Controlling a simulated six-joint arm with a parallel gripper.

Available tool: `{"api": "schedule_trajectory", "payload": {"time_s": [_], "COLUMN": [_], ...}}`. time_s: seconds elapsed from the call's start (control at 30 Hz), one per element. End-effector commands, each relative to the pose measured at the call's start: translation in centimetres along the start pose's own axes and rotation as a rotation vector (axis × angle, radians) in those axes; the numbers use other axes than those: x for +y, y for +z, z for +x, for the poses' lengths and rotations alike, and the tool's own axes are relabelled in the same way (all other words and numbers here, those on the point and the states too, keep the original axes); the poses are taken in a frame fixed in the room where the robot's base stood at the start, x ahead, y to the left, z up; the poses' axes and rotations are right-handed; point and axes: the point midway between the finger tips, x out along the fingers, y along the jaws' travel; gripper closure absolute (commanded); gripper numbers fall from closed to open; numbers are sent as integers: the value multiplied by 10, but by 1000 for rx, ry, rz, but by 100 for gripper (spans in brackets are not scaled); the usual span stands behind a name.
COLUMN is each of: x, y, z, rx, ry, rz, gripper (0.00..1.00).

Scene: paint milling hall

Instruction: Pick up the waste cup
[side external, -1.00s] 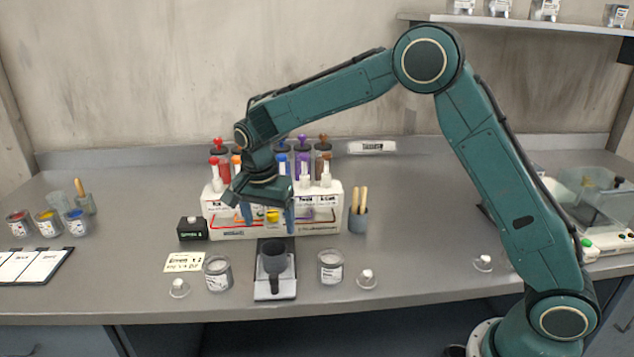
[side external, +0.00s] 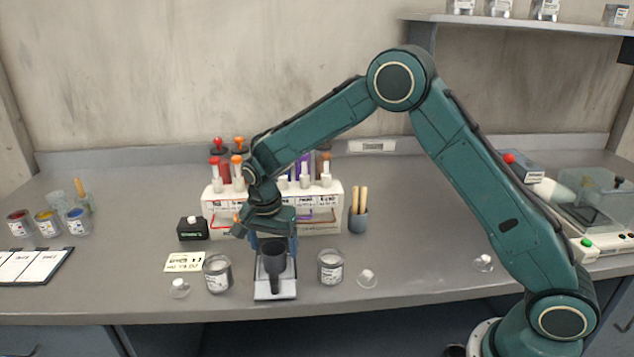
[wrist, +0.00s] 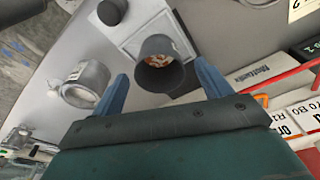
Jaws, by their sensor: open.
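The waste cup appears to be the dark grey cup (side external: 274,258) on a white-topped pad (side external: 262,294) at the front of the bench. In the wrist view the cup (wrist: 155,76) is open at the top, with small pale and orange-brown bits inside. My gripper (side external: 273,240) is low, just behind and above the cup in the side view. In the wrist view its two blue fingers (wrist: 162,70) are spread, one to each side of the cup, with nothing gripped. I cannot tell whether a finger touches it.
A glass jar (side external: 217,275) stands left of the pad and another jar (side external: 331,268) stands right. A white rack (side external: 326,215) with several coloured-top tubes is close behind. A small black box (side external: 193,229) and a brush pot (side external: 358,220) flank it.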

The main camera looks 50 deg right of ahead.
Motion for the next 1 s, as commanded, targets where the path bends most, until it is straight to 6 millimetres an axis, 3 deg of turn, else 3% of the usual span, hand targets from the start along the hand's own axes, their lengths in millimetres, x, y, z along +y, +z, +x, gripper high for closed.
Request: {"api": "schedule_trajectory", "payload": {"time_s": [0.2, 0.7, 0.93, 1.0], "x": [0, 0, 0, 0], "y": [0, 0, 0, 0], "z": [16, 16, 16, 16], "rx": [0, 0, 0, 0], "ry": [0, -1, -1, -1], "rz": [0, 0, 0, 0], "gripper": [23, 23, 68, 73]}}
